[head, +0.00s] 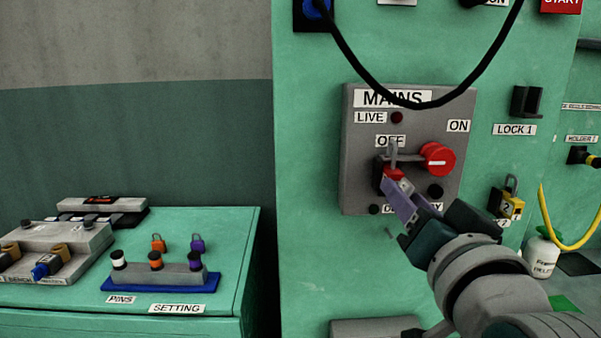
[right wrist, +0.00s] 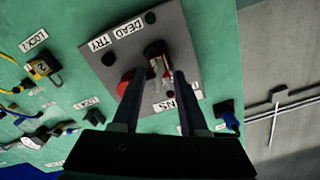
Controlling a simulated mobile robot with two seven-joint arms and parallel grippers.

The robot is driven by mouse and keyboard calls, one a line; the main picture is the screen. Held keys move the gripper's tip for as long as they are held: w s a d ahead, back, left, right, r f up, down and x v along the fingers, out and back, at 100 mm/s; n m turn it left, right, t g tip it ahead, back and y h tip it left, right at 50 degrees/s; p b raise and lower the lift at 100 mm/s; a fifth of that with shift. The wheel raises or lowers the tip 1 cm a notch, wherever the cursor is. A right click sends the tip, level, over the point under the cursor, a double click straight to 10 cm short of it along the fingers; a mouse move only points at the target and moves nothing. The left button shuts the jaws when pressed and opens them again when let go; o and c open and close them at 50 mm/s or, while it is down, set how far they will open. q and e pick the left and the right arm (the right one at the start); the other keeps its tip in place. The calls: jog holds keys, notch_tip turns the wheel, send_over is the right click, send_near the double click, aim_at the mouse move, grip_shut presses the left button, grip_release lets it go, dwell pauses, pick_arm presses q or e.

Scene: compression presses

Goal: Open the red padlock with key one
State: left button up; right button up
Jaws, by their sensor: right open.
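The red padlock (head: 393,173) hangs on the grey MAINS panel, below the OFF label and left of the red rotary knob (head: 438,160). Its metal shackle stands above the body. In the right wrist view the padlock (right wrist: 154,50) shows between and just beyond the fingers. My right gripper (head: 400,190) is open, with its fingertips close at the padlock and partly covering it in the head view. I cannot tell whether they touch. I cannot make out key one in either view. My left gripper is not in view.
A black cable (head: 365,76) loops above the panel. A yellow padlock marked 2 (head: 511,208) hangs to the right, below the LOCK 1 hook (head: 526,101). A green cabinet (head: 235,240) at left carries a pin block (head: 180,275) and small orange and purple padlocks.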

jog(key=o, duration=0.4)
jog(key=shift+o, duration=0.2)
jog(key=s+d+f+n+g, duration=0.2)
jog(key=s+f+g, duration=0.25)
jog(key=s, duration=0.55)
jog(key=s+d+f+n+g, duration=0.25)
jog(key=s+f+g, duration=0.2)
jog(key=s, duration=0.45)
jog(key=s+d+f+n+g, duration=0.1)
jog(key=s+f+n+g, duration=0.3)
jog(key=s, duration=0.6)
notch_tip(320, 180, up, 36)
jog(key=s+m+g+p, duration=0.1)
jog(key=p, duration=3.4)
jog(key=shift+f, duration=0.2)
